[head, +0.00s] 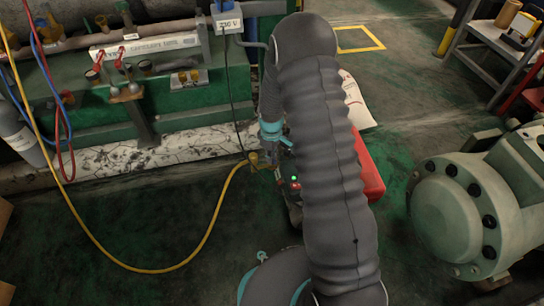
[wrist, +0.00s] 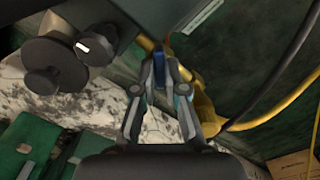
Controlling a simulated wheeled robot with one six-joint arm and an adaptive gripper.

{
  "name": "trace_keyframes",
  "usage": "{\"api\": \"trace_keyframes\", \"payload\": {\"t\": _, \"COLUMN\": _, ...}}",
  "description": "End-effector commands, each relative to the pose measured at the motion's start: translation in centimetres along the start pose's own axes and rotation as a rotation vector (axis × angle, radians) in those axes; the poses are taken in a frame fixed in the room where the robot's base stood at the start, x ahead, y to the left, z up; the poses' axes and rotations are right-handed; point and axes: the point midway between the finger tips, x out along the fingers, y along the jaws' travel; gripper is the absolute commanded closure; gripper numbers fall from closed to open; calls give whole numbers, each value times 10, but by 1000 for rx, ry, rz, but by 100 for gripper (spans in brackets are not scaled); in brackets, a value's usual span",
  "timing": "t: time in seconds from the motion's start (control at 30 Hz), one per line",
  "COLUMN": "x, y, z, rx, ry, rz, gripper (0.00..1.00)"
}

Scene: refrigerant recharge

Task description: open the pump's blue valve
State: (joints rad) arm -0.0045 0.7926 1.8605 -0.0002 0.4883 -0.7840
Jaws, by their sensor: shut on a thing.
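In the wrist view my gripper (wrist: 160,72) is shut on the blue valve (wrist: 159,62), a small blue handle between the two fingertips. The valve sits by the brass-yellow fitting (wrist: 203,108), close to the pump's dark grey body (wrist: 185,22). The blue valve and my fingertips cannot be made out there. How far the handle is turned cannot be told.
A yellow hose (head: 215,215) loops across the floor from the brass fitting by the pump. A red object (head: 370,172) stands right of my arm. The green machine with gauges and valves (head: 175,85) is at the left; a large pale green flanged vessel (head: 455,215) is at the right.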

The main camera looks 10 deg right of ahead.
Motion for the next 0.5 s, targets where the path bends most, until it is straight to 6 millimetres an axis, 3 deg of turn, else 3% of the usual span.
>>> {"api": "trace_keyframes", "payload": {"t": 0.23, "x": 1, "y": 0, "z": 0, "rx": -27, "ry": 0, "rz": 0, "gripper": 100}}
{"api": "trace_keyframes", "payload": {"t": 0.5, "x": 1, "y": 0, "z": 0, "rx": -240, "ry": 0, "rz": 0, "gripper": 100}}
